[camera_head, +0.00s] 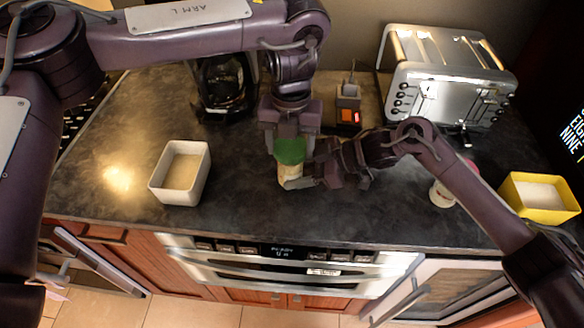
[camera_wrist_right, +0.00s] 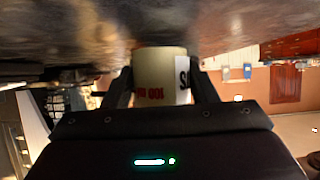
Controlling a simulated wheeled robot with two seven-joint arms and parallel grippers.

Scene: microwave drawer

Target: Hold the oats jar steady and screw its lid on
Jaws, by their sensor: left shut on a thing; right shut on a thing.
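The oats jar (camera_head: 289,174) stands upright on the dark counter, pale with a label. The right wrist view shows its side (camera_wrist_right: 155,68) between two dark fingers. My right gripper (camera_head: 310,182) comes from the right and is shut on the jar low down. The green lid (camera_head: 290,151) sits at the jar's top; I cannot tell how far it is threaded. My left gripper (camera_head: 290,139) points down from above and is shut on the lid. The lid is out of sight in the right wrist view.
A white square bowl (camera_head: 204,178) stands at left and a yellow one (camera_head: 566,203) at far right. A white container (camera_head: 440,194) is partly behind my right arm. A toaster (camera_head: 450,99), a small device with an orange light (camera_head: 348,113) and a coffee maker (camera_head: 222,106) stand behind.

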